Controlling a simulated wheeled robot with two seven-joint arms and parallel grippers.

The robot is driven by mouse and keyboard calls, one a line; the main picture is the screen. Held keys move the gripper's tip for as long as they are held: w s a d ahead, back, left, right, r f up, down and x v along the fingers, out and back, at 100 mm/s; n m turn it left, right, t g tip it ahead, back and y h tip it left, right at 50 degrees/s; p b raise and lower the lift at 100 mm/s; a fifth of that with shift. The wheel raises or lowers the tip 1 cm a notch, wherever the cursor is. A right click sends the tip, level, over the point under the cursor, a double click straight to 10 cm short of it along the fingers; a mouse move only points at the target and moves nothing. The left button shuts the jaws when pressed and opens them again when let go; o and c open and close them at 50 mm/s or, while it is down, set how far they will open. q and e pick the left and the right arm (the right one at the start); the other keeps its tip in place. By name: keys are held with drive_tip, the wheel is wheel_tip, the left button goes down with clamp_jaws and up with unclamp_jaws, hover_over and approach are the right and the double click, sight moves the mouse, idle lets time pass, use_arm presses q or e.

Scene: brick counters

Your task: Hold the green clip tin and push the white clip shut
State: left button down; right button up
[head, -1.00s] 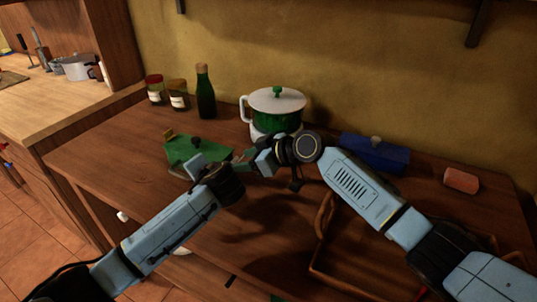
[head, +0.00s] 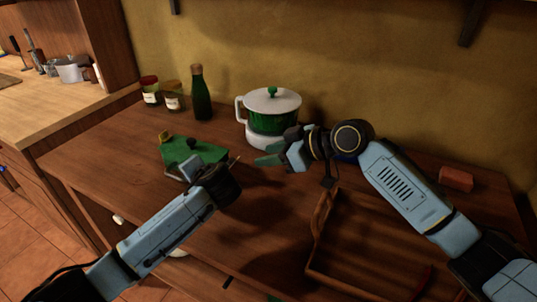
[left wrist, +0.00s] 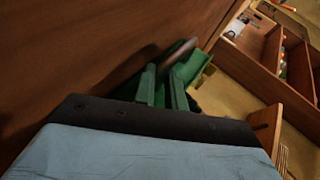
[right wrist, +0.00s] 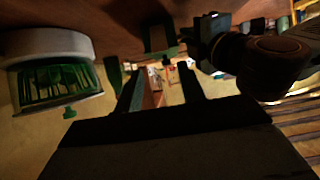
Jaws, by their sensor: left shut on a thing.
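I cannot tell which is the white clip. My right gripper (head: 262,155) is open and empty, right of the tin and apart from it.
A white and green lidded pot (head: 271,122) stands behind my right gripper. A green bottle (head: 201,95) and two jars (head: 173,97) stand at the back left. A wooden tray (head: 318,225) lies at front right, a reddish block (head: 456,179) beyond it. My right arm mostly hides a blue object.

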drive_tip(key=shift+a+r+m, duration=0.1)
drive_tip(key=shift+r+m, duration=0.05)
drive_tip(key=shift+m, duration=0.55)
drive_tip(key=c, duration=0.5)
drive_tip(key=shift+r+m, duration=0.1)
drive_tip(key=shift+m, duration=0.7)
drive_tip(key=shift+c, duration=1.2)
drive_tip(key=m, duration=0.3)
drive_tip(key=shift+s+a+r, duration=0.1)
drive_tip(key=shift+r, duration=0.15)
clamp_jaws()
drive_tip(key=s+d+f+m+g+h, duration=0.1)
drive_tip(key=d+m, duration=0.1)
drive_tip(key=m, duration=1.3)
drive_tip(key=s+d+m+h, duration=0.1)
drive_tip(key=d+m, duration=0.1)
drive_tip(key=m, duration=1.3)
drive_tip(key=x, duration=0.9)
drive_tip(key=shift+w+a+f, duration=0.2)
drive_tip(key=shift+w+f, duration=0.05)
drive_tip(key=shift+w+a+r, duration=0.35)
drive_tip(key=shift+a+r, duration=0.05)
drive_tip(key=shift+a, duration=0.2)
drive_tip(key=shift+w+a+r, duration=0.35)
drive_tip(key=shift+a+r, duration=0.05)
drive_tip(key=shift+a, duration=0.2)
drive_tip(key=shift+w+a+r, duration=0.15)
drive_tip(key=shift+a+r, duration=0.1)
drive_tip(key=shift+a, duration=0.1)
